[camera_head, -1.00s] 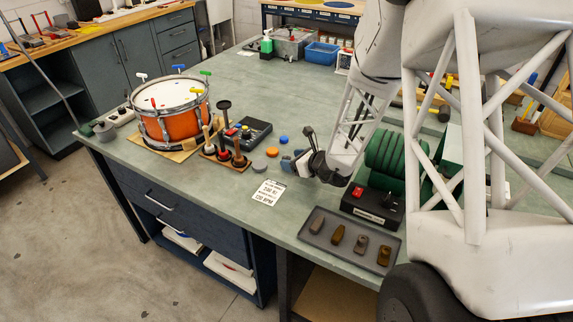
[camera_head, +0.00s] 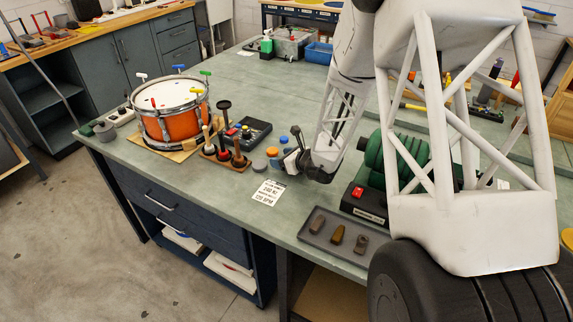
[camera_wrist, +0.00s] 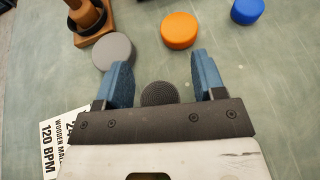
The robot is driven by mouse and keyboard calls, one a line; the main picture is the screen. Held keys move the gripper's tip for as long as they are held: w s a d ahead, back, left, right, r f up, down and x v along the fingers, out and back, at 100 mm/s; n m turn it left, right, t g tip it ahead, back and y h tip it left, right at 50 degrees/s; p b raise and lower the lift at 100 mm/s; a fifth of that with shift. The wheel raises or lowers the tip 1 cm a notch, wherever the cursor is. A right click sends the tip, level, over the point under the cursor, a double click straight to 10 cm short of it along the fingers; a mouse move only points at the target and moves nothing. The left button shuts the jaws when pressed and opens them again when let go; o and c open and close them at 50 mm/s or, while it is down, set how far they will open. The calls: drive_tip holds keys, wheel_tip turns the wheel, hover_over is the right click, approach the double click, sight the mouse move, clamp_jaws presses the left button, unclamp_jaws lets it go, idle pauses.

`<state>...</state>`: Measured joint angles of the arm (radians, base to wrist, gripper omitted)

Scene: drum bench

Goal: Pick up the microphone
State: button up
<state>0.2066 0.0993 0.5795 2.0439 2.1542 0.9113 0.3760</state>
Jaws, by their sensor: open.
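The microphone's dark, round mesh head (camera_wrist: 160,93) shows in the wrist view between my gripper's two blue fingers, close to the palm bar. The rest of it is hidden behind my gripper. My gripper (camera_wrist: 165,72) is open, with a gap on each side of the mesh head. In the head view my gripper (camera_head: 288,160) is low over the bench, right of the coloured discs, and I cannot make out the microphone there.
Grey (camera_wrist: 113,52), orange (camera_wrist: 179,30) and blue (camera_wrist: 247,10) discs lie just ahead. A mallet stand (camera_head: 225,157) and a drum (camera_head: 170,115) stand left. A printed card (camera_head: 268,192) lies in front. A tray (camera_head: 312,238) and a green ribbed device (camera_head: 412,152) are right.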

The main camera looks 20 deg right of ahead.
drive_tip(key=shift+c, duration=0.4)
drive_tip(key=c, duration=0.9)
drive_tip(key=shift+r, duration=0.2)
drive_tip(key=shift+c, duration=0.2)
drive_tip(key=shift+r, duration=0.95)
drive_tip(key=shift+s+r, duration=0.4)
drive_tip(key=shift+r, duration=0.3)
drive_tip(key=s, duration=0.5)
drive_tip(key=s+r, duration=0.1)
drive_tip(key=s, duration=0.9)
drive_tip(key=shift+s+a+r, duration=0.1)
drive_tip(key=shift+a+r, duration=0.05)
drive_tip(key=shift+a, duration=0.2)
